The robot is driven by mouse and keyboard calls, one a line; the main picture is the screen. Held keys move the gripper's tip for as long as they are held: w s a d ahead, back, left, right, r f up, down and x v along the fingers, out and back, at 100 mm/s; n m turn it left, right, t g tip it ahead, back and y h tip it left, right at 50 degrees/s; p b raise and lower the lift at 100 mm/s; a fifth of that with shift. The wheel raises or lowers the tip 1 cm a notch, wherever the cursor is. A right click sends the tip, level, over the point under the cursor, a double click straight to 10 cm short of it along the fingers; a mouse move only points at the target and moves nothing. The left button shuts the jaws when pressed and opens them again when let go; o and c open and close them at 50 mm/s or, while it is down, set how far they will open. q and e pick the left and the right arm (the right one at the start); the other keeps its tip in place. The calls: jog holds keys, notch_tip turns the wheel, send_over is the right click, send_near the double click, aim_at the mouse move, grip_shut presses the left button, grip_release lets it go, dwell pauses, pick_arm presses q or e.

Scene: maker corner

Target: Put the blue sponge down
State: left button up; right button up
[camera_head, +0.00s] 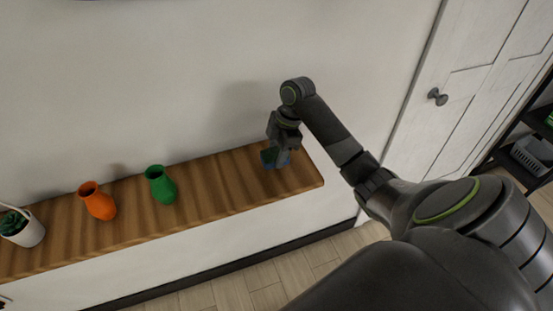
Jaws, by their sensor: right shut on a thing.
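My right gripper (284,154) points down over the right end of the wooden shelf top (232,184). It is shut on the blue sponge (267,158), which shows as a small dark blue shape partly hidden by the fingers. The sponge is at or just above the wood; I cannot tell whether it touches. My left gripper is not in view.
A green vase (160,185) and an orange vase (97,201) stand to the left on the wood. A white pot with a plant (25,230) is at the far left. The wall is behind; a white door (460,90) is at the right. Bare wood lies between the green vase and the sponge.

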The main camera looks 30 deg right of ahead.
notch_tip(320, 180, down, 3)
jog(key=shift+f+p, duration=0.15)
jog(key=shift+p, duration=0.35)
jog(key=shift+f, duration=0.15)
jog(key=shift+f, duration=0.1)
jog(key=o, duration=1)
